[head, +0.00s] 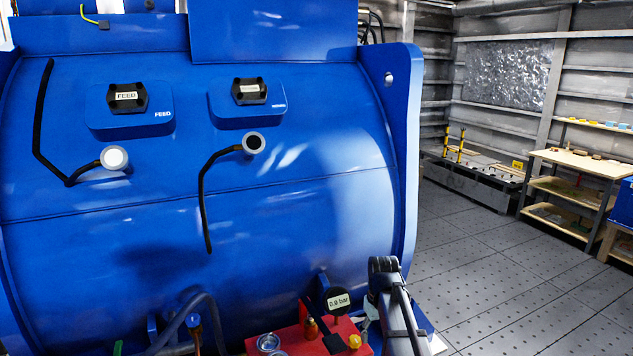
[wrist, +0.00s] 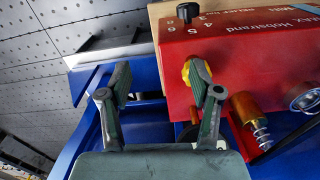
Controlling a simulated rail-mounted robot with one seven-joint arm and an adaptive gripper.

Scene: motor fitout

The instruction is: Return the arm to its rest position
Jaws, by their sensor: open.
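My gripper (wrist: 160,82) is open in the wrist view, with nothing between its two fingers. Its right finger overlaps a yellow knob (wrist: 187,72) on the side of a red box (wrist: 232,62). I cannot tell whether finger and knob touch. The left finger is over the blue bench edge and floor side. In the head view, part of my arm (head: 388,285) shows at the lower middle, just right of the red box (head: 312,340) and its yellow knob (head: 355,341). The fingers cannot be made out there.
A large blue motor housing (head: 290,200) fills the left and middle. A gauge (head: 338,301) reading 0.0 bar stands by the red box. A brass fitting with a spring (wrist: 249,112) is close to the right finger. Open floor (head: 500,280) and a wooden shelf table (head: 580,162) lie right.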

